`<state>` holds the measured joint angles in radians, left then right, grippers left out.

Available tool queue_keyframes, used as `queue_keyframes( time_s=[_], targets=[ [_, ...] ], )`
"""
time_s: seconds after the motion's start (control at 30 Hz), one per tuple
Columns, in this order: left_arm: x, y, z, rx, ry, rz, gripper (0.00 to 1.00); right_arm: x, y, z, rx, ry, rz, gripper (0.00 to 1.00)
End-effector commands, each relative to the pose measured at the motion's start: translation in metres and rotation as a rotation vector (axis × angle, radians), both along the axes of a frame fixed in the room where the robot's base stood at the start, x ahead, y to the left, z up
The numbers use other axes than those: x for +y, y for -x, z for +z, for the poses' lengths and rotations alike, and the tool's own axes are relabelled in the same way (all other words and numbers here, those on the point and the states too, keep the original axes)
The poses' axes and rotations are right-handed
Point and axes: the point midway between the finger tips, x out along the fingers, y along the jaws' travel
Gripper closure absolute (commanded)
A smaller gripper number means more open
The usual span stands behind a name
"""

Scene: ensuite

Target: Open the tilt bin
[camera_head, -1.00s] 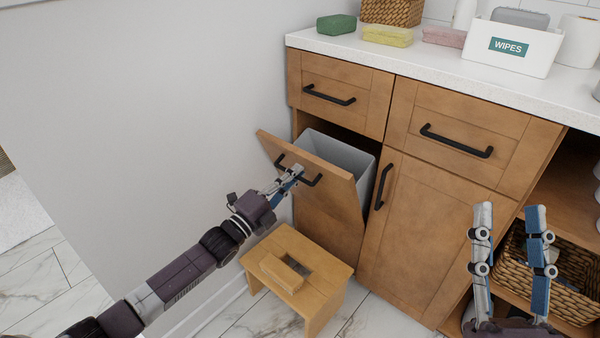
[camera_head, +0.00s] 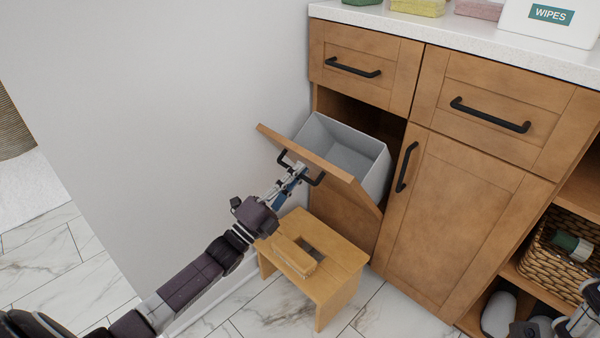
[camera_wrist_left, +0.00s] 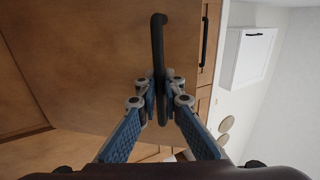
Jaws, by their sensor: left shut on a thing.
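The tilt bin (camera_head: 330,195) is a wooden front panel tipped well outward from the cabinet, with a grey inner bin (camera_head: 352,153) showing open and empty-looking behind it. Its black handle (camera_head: 312,181) is near the panel's top edge. My left gripper (camera_head: 291,178) is shut on this handle. In the left wrist view the handle (camera_wrist_left: 158,45) runs down between the fingers of my left gripper (camera_wrist_left: 160,88). Of my right gripper only a small part (camera_head: 580,322) shows at the bottom right corner, and its fingertips are cut off.
A wooden step stool (camera_head: 345,256) stands on the marble floor just below the tilted panel. The wall (camera_head: 180,100) is close on the left. A closed door (camera_head: 460,210) is right of the bin, and an open shelf holds a woven basket (camera_head: 540,262).

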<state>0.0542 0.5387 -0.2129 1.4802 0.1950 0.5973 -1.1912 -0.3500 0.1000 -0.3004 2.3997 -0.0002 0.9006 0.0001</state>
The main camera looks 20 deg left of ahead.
Motion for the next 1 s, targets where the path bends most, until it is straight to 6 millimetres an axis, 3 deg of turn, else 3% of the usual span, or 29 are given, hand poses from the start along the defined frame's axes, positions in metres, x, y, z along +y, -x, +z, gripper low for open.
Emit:
queue_keyframes(
  time_s=[0.6,0.63,0.77,1.0],
  targets=[
    [0.0009,0.0024,-0.0026,-0.012,0.004,0.000,1.00,0.0005,-0.0005,0.0024,-0.013,0.002,0.000,0.60],
    [0.0009,0.0024,-0.0026,-0.012,0.004,0.000,0.92,0.0005,-0.0005,0.0024,-0.013,0.002,0.000,0.60],
    [0.0009,0.0024,-0.0024,-0.012,0.004,0.000,0.77,0.0004,-0.0005,0.0025,-0.013,0.001,0.000,0.60],
    [0.0009,0.0025,-0.0017,-0.014,0.005,0.000,0.75,0.0003,-0.0006,0.0026,-0.013,0.001,-0.001,0.60]
  ],
)
